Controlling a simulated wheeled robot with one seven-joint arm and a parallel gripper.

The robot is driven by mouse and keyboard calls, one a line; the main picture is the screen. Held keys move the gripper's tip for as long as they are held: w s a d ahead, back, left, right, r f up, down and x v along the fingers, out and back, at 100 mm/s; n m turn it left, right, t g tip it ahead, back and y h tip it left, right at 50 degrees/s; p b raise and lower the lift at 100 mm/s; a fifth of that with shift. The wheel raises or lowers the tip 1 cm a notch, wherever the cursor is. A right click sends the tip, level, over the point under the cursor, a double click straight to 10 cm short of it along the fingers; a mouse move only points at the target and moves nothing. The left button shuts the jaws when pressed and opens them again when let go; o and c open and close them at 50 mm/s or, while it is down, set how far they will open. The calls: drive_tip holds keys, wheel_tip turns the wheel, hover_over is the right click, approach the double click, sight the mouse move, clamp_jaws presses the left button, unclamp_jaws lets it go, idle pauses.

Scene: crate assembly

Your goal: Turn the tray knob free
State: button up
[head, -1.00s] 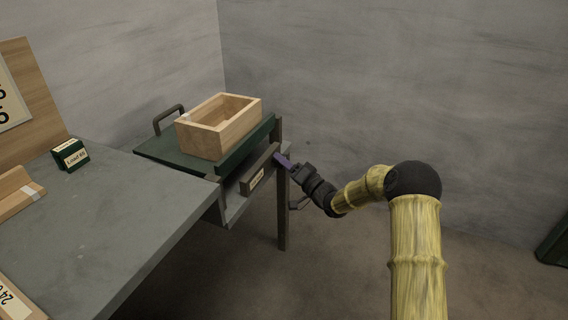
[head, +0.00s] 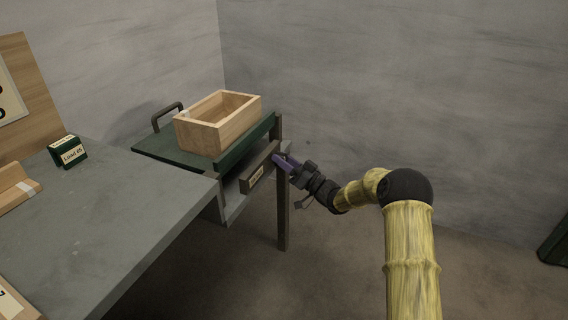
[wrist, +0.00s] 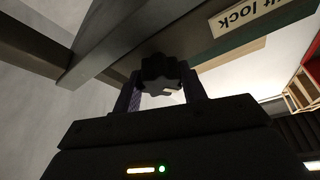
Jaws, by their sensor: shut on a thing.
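The tray knob (wrist: 162,72) is a dark, lobed knob on the frame below the tray. In the wrist view it sits between the two purple fingers of my gripper (wrist: 163,90), which are shut on it. In the head view my gripper (head: 280,160) reaches the front of the frame beside the labelled bar, and the knob is hidden there. The dark green tray (head: 170,150) is at the table's far end with a handle at its back. A wooden crate (head: 222,138) stands on it. A label ending in "lock" (wrist: 240,16) shows upside down in the wrist view.
A grey table (head: 110,215) fills the left. A small green labelled box (head: 68,152) and wooden pieces (head: 14,188) lie on it. A table leg (head: 282,215) stands just below my gripper.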

drive_tip(key=n+g, duration=0.1)
drive_tip(key=n, duration=0.2)
drive_tip(key=n+g+y+b, duration=0.1)
drive_tip(key=n+g, duration=0.1)
drive_tip(key=n, duration=0.1)
drive_tip(key=n+g+y+b, duration=0.1)
drive_tip(key=n, duration=0.2)
drive_tip(key=shift+f+n+g, duration=0.2)
drive_tip(key=shift+n+g, duration=0.1)
drive_tip(key=shift+n, duration=0.1)
drive_tip(key=n+g, duration=0.2)
drive_tip(key=n, duration=0.2)
drive_tip(key=n+g+b, duration=0.1)
drive_tip(key=n+g, duration=0.1)
drive_tip(key=n, duration=0.1)
drive_tip(key=shift+r+n, duration=0.1)
drive_tip(key=shift+n, duration=0.3)
drive_tip(key=o, duration=1)
drive_tip(key=shift+c, duration=0.2)
drive_tip(key=shift+r, duration=0.1)
drive_tip(key=shift+d, duration=0.15)
drive_tip(key=p+v, duration=0.5)
drive_tip(key=v, duration=1.2)
drive_tip(key=shift+w+d, duration=0.15)
drive_tip(key=shift+w, duration=0.05)
